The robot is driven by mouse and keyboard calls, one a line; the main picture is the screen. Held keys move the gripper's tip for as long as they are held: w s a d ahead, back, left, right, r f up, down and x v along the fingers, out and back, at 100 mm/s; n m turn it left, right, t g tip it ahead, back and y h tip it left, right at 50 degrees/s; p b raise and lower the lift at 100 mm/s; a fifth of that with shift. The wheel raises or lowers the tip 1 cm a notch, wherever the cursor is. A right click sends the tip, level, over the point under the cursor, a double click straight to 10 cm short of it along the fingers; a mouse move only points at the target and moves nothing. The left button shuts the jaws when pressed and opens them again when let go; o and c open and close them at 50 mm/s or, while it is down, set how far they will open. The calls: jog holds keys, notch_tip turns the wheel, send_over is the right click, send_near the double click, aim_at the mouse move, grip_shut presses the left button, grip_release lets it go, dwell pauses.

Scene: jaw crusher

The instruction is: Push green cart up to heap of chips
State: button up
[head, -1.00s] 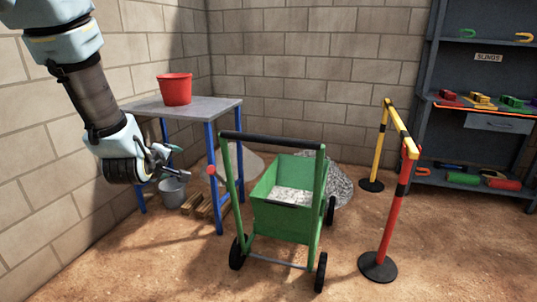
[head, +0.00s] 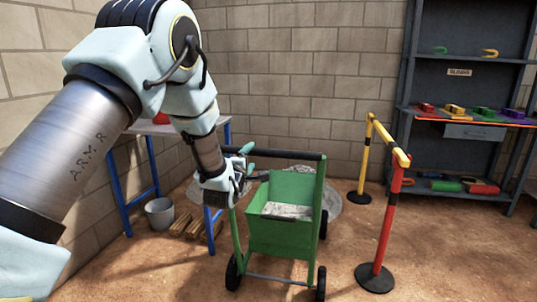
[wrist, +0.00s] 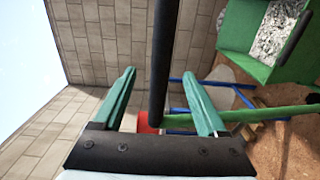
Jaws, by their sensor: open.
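The green cart (head: 280,236) stands upright on its black wheels in the middle of the head view, with pale grey chips in its tub. Its black handle bar (head: 290,155) spans the two green posts. A grey heap of chips (head: 332,200) lies on the ground behind the cart, mostly hidden by it. My gripper (head: 252,163) is open at the left end of the handle. In the wrist view the handle bar (wrist: 163,60) runs between the spread green fingers (wrist: 158,80). I cannot tell whether they touch it. The cart tub (wrist: 232,32) shows at upper right.
A red and yellow post barrier (head: 383,235) stands right of the cart. A blue-legged table (head: 208,225) is at left, with a grey bucket (head: 160,213) and wooden pieces (head: 186,226) below it. A dark shelf (head: 470,158) stands at the back right.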

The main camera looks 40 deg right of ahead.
aim_at(253, 154)
jog(key=b+x, duration=0.1)
jog(key=x, duration=0.4)
jog(key=shift+w+d, duration=0.25)
jog(key=shift+d, duration=0.05)
jog(key=shift+f, duration=0.1)
grip_shut()
jog(key=shift+f, duration=0.1)
dwell(0.9)
